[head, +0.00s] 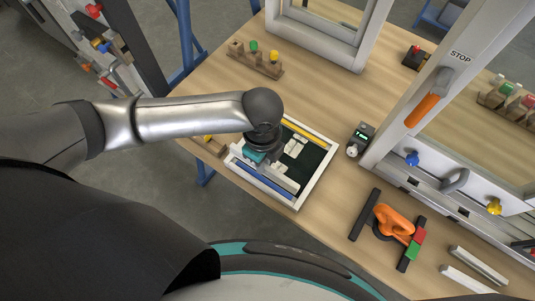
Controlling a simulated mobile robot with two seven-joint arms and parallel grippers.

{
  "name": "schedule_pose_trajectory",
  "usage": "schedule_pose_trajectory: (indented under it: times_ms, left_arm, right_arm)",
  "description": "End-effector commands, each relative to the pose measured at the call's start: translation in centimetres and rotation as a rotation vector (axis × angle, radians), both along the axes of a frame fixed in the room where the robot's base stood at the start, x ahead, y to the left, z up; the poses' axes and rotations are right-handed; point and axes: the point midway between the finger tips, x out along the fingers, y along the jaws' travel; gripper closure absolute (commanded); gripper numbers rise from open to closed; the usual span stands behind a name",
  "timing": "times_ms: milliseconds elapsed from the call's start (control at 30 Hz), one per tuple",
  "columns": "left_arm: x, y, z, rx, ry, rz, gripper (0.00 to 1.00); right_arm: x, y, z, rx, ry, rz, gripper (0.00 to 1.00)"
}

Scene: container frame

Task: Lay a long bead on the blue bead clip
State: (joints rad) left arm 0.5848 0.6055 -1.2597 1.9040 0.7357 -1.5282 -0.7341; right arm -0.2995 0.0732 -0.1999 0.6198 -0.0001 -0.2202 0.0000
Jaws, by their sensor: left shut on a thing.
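A white frame (323,174) lies on the wooden table around a dark green panel (313,163). A blue strip, which looks like the blue bead clip (262,185), runs along its near left side. My left gripper (259,163) is over that side, pointing down, and is shut on a pale grey bar, seemingly a long bead (284,181). The bar lies alongside the blue strip, on its inner side. The gripper hides part of the bar, and I cannot tell whether the bar touches the clip. My right gripper is not in view.
A yellow strip (303,134) runs along the frame's far side, with small white pieces (295,147) on the panel. An orange tool (393,222) and a large white frame with an orange handle (424,109) are right.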

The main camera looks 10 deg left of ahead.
Motion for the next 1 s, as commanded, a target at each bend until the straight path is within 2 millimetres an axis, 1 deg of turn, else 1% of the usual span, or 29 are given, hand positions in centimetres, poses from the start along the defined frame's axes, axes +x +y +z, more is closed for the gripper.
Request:
schedule_pose_trajectory:
  times_ms: [367, 567, 800, 1000]
  left_arm:
    - [0.0, 0.0, 0.0, 0.0, 0.0, 0.0, 1.0]
    - [0.0, 0.1, 0.2, 0.002, 0.0, 0.001, 1.0]
    - [-0.1, 0.0, -2.5, 0.002, 0.002, 0.0, 1.0]
    - [0.0, 0.0, -4.1, 0.001, 0.0, 0.0, 1.0]
  right_arm:
    - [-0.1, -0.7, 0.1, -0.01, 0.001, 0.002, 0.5]
    - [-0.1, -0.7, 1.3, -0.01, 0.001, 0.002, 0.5]
    - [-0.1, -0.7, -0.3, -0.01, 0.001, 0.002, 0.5]
    - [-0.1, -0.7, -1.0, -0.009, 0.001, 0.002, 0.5]
